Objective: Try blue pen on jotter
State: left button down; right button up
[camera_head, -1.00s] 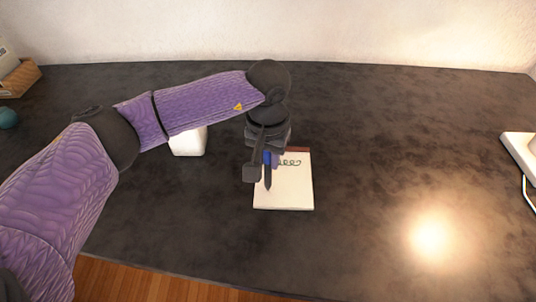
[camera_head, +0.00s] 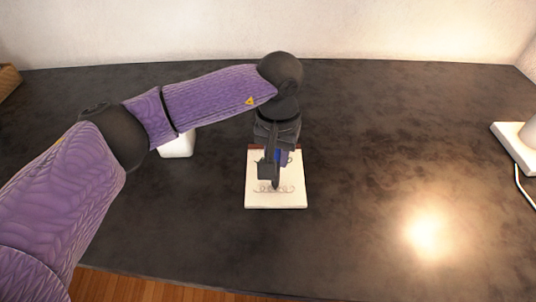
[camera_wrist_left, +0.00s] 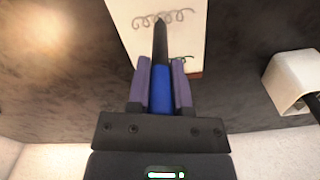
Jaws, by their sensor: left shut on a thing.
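My left gripper (camera_head: 273,164) is over the jotter (camera_head: 256,202) and shut on the blue pen (camera_wrist_left: 161,88). The pen points down at the page, and its dark tip meets a row of grey loops on the jotter. Whether the tip touches the paper I cannot tell for sure. In the left wrist view the jotter (camera_wrist_left: 190,38) shows the loops across it and a small green scribble closer to its dark binding. The gripper hides part of the page in the head view. My right gripper is not in view.
A white holder (camera_head: 178,144) stands left of the jotter, partly behind my left arm; the wrist view shows a dark item in it. A white lamp-like base (camera_head: 516,145) with a cable stands at the right edge. The dark tabletop (camera_head: 380,150) between is clear.

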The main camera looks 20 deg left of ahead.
pick_arm(q)
notch_tip(320, 180, up, 6)
jog(key=d+p, duration=0.2)
jog(key=shift+w+d, duration=0.2)
jog(key=shift+w, duration=0.15)
dwell(0.5)
